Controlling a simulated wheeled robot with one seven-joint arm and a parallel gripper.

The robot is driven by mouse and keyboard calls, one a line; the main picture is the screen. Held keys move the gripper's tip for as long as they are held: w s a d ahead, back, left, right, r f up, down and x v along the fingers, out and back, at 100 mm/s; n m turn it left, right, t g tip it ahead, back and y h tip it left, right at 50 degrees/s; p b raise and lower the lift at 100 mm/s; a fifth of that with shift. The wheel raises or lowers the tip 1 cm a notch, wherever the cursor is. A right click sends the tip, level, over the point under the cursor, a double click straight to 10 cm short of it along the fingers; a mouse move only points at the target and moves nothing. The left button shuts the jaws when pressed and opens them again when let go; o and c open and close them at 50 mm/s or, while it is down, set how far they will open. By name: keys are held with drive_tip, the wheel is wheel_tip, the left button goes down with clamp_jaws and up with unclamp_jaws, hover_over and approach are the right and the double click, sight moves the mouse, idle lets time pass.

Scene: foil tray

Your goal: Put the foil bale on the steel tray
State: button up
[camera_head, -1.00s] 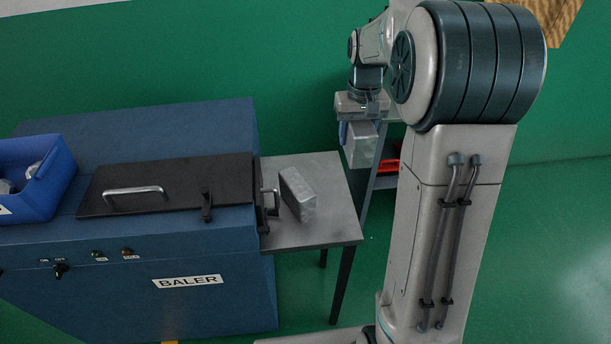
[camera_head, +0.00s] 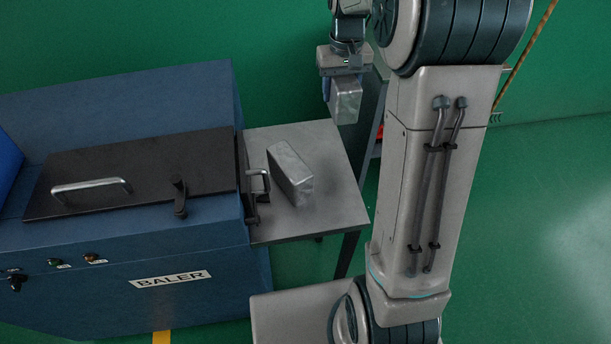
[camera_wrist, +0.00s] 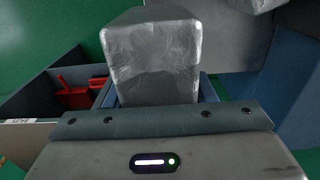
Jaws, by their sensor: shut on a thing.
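My gripper (camera_head: 341,82) is shut on a silvery foil bale (camera_head: 346,101), which hangs below it. In the head view they are behind and above the far right corner of a grey steel surface (camera_head: 338,200) beside the baler. That flat surface is the only tray-like one I see. A second foil bale (camera_head: 290,174) lies on it near the baler. In the wrist view the held bale (camera_wrist: 150,62) fills the upper middle between the blue finger pads of my gripper (camera_wrist: 158,92). The second bale (camera_wrist: 240,4) is cut off at the top edge there.
The blue baler (camera_head: 110,235) with its black lid and handle stands left of the steel surface. A latch (camera_head: 258,185) juts over the surface's left edge. A dark rack (camera_head: 368,130) stands behind it. A red object (camera_wrist: 75,93) shows in a dark compartment in the wrist view.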

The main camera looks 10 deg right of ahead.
wheel_tip(320, 180, down, 3)
drive_tip(key=shift+b, duration=1.05)
drive_tip(key=s+a+f, duration=0.1)
drive_tip(key=s+f, duration=0.1)
drive_tip(key=s, duration=0.1)
drive_tip(key=s+a+f, duration=0.2)
drive_tip(key=s, duration=0.2)
drive_tip(key=s+a+f, duration=0.1)
drive_tip(key=s+f, duration=0.1)
drive_tip(key=s, duration=0.1)
drive_tip(key=shift+s+a+f, duration=0.2)
drive_tip(key=shift+a+f, duration=0.2)
hover_over(326, 180)
drive_tip(key=shift+f, duration=2.05)
drive_tip(key=shift+b, duration=0.3)
drive_tip(key=shift+w+f, duration=0.1)
drive_tip(key=shift+f, duration=0.1)
drive_tip(key=o, duration=1.2)
drive_tip(key=shift+c, duration=0.2)
drive_tip(key=shift+r, duration=0.1)
